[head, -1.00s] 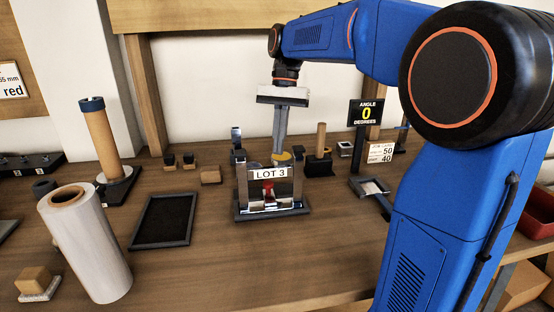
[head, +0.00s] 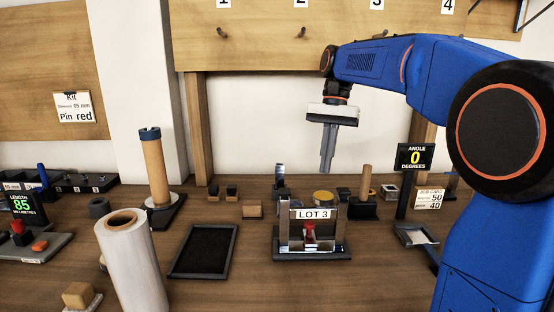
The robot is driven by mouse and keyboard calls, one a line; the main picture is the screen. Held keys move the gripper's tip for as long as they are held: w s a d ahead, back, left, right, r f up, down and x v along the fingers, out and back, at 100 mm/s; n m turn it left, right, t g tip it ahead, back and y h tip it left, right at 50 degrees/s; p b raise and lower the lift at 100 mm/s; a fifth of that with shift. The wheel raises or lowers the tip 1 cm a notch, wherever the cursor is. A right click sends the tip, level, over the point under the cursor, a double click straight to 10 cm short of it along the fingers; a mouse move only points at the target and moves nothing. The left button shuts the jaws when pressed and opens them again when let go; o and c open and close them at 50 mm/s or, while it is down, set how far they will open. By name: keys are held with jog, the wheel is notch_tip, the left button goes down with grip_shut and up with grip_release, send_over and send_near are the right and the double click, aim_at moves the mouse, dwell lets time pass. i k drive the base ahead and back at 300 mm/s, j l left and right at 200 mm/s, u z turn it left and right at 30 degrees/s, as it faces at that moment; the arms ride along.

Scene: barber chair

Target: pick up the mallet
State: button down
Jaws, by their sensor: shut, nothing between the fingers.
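What looks like the mallet (head: 366,184) stands upright at the back of the bench, right of the LOT 3 fixture. Its light wooden handle points up from a dark block, which I cannot clearly tell is its head or a stand. My gripper (head: 327,165) hangs pointing down in the air, above and left of that handle. Its grey fingers are together and empty, apart from everything on the bench.
The LOT 3 fixture (head: 313,256) holds a red part in front. An angle display (head: 415,157) stands right of the handle. A dark tray (head: 203,250), a white roll (head: 131,264) and a capped wooden post (head: 154,170) are left. Bare bench lies in front.

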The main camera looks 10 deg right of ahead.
aim_at(362, 205)
jog(key=k+j, duration=0.85)
